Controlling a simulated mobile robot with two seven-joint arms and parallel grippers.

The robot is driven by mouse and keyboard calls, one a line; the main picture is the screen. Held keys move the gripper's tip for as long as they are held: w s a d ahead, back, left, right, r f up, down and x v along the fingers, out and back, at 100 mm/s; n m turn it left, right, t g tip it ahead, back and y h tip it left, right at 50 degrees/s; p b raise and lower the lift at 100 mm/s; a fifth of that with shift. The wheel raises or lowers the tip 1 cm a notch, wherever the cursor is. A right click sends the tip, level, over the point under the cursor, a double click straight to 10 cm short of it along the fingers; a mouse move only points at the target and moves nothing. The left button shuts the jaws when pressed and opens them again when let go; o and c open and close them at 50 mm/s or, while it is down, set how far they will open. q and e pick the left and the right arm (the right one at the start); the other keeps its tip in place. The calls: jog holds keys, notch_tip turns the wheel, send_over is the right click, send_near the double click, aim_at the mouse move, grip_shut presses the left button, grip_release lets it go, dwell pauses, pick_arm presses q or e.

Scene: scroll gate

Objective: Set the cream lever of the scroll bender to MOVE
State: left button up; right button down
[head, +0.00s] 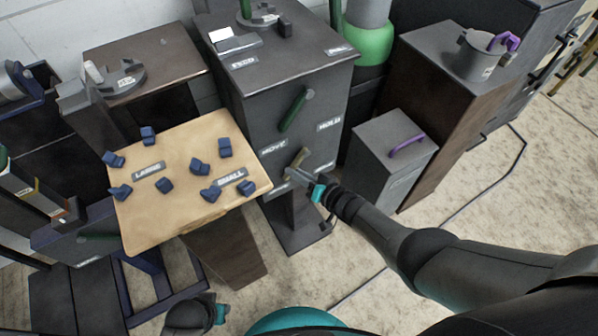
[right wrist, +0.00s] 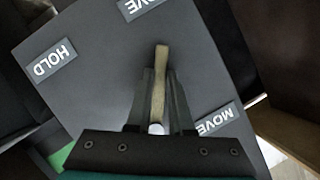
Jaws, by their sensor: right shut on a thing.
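The scroll bender is a dark grey cabinet (head: 300,85) with white-lettered labels on its front. The cream lever (head: 299,157) is low on that front, below a green lever (head: 293,110). My right gripper (head: 299,173) is shut on the cream lever. In the right wrist view the lever (right wrist: 160,75) stands between the two fingers, its tip beyond them. There, a HOLD label (right wrist: 54,62) is at upper left, a MOVE label (right wrist: 213,121) is at lower right, and another cut-off label (right wrist: 138,7) is at the top. My left gripper's fingers are not visible.
A tan board (head: 190,215) with several blue pieces and LARGE and SMALL labels stands to the left. A grey box (head: 390,155) with a purple handle stands to the right. A taller brown-sided cabinet (head: 440,110) bears a grey pot (head: 474,58). Bare floor lies at lower right.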

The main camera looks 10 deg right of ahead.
dwell(0.4)
jog(key=c, duration=0.8)
grip_release()
pick_arm(q)
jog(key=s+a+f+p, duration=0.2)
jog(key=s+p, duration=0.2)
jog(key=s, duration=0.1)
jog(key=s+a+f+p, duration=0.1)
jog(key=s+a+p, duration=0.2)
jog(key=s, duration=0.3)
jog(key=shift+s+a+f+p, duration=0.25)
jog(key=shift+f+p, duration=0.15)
jog(key=shift+p, duration=0.35)
pick_arm(e)
jog(key=v, duration=1.5)
jog(key=shift+s, duration=0.1)
